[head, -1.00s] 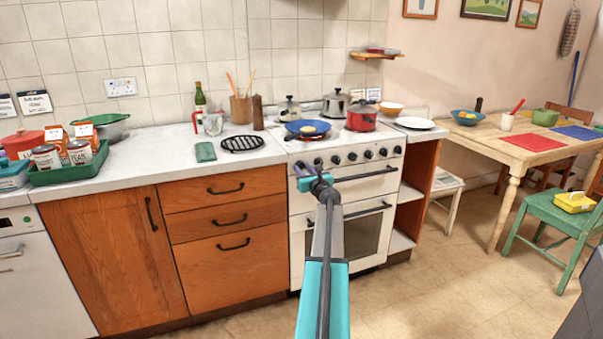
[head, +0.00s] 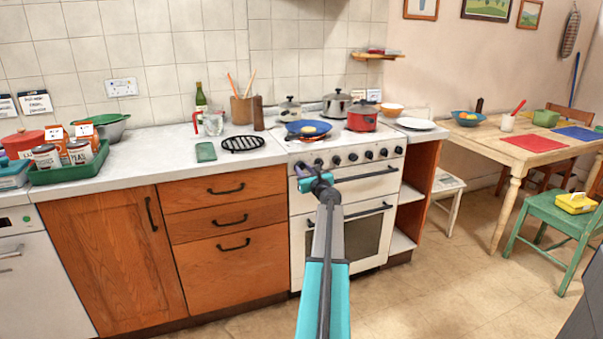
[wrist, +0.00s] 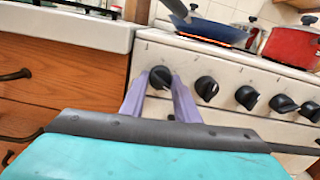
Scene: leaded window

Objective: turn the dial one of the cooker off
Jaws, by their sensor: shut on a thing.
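The white cooker (head: 345,228) has a row of black dials along its front panel. The leftmost, dial one (wrist: 160,77), sits between the two purple fingers of my gripper (wrist: 159,88) in the wrist view. The fingers are shut on its sides. In the head view my gripper (head: 302,170) reaches the left end of the panel and hides that dial. A blue frying pan (head: 294,129) with food in it stands on the front left ring, and an orange glow (wrist: 207,39) shows under it in the wrist view.
A red pot (head: 362,122) and grey pots (head: 336,105) stand on the hob. The other dials (wrist: 207,88) are close to the right of my gripper. The oven handle (head: 365,174) runs just below. Wooden drawers (head: 225,225) are left; the floor in front is clear.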

